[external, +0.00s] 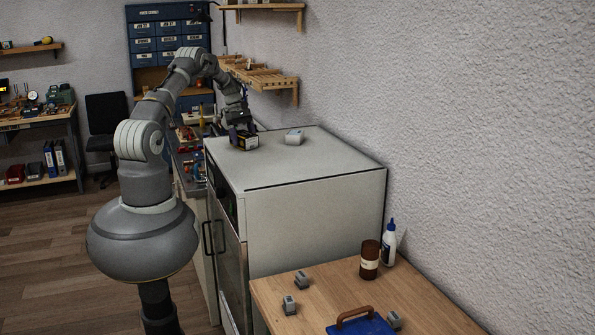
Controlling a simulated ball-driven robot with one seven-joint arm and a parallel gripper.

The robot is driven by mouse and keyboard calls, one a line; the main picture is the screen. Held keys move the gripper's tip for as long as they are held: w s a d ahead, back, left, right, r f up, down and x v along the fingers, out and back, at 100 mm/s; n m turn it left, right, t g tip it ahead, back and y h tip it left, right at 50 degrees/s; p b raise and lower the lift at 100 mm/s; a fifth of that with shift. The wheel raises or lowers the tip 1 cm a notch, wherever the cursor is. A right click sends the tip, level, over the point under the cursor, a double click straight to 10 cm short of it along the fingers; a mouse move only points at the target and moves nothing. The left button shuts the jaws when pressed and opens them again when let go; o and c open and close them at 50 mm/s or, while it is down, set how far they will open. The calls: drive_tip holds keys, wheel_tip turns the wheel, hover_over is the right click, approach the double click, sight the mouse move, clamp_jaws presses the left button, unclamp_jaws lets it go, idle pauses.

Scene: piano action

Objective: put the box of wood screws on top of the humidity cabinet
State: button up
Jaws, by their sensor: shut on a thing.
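The humidity cabinet (310,160) is the large pale grey cabinet in the middle, with a flat top and dark handles on its front. My gripper (243,133) is over the far left part of that top.
A wooden shelf (262,76) is on the wall behind. A wooden table (345,290) in front holds a brown jar (369,260) and a white bottle (389,245). The near cabinet top is clear.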

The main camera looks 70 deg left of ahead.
drive_tip(key=shift+f, duration=0.1)
drive_tip(key=o, duration=1.4)
drive_tip(key=v, duration=1.2)
drive_tip(key=w+d+r+m+t+y, duration=0.1)
drive_tip(key=w+d+r+m+y, duration=0.15)
drive_tip(key=w+d+r, duration=0.5)
drive_tip(key=w+d+r+m+t+y, duration=0.15)
drive_tip(key=w+d+r+m, duration=0.25)
drive_tip(key=r, duration=0.6)
drive_tip(key=w+d+r+m+t+y, duration=0.25)
drive_tip(key=d+r+m, duration=0.35)
drive_tip(key=d+r, duration=0.85)
drive_tip(key=s+d+r+m+t+h, duration=0.1)
drive_tip(key=s+d+r+m+t, duration=0.3)
drive_tip(key=d+r, duration=0.6)
drive_tip(key=s+d+r+m+t+h, duration=0.1)
drive_tip(key=s+d+r+m+t, duration=0.3)
drive_tip(key=s+d+r, duration=0.4)
drive_tip(key=d+r+m, duration=0.1)
drive_tip(key=d+r, duration=0.1)
drive_tip(key=d, duration=0.1)
drive_tip(key=shift+d+r+t, duration=0.2)
drive_tip(key=shift+t, duration=0.2)
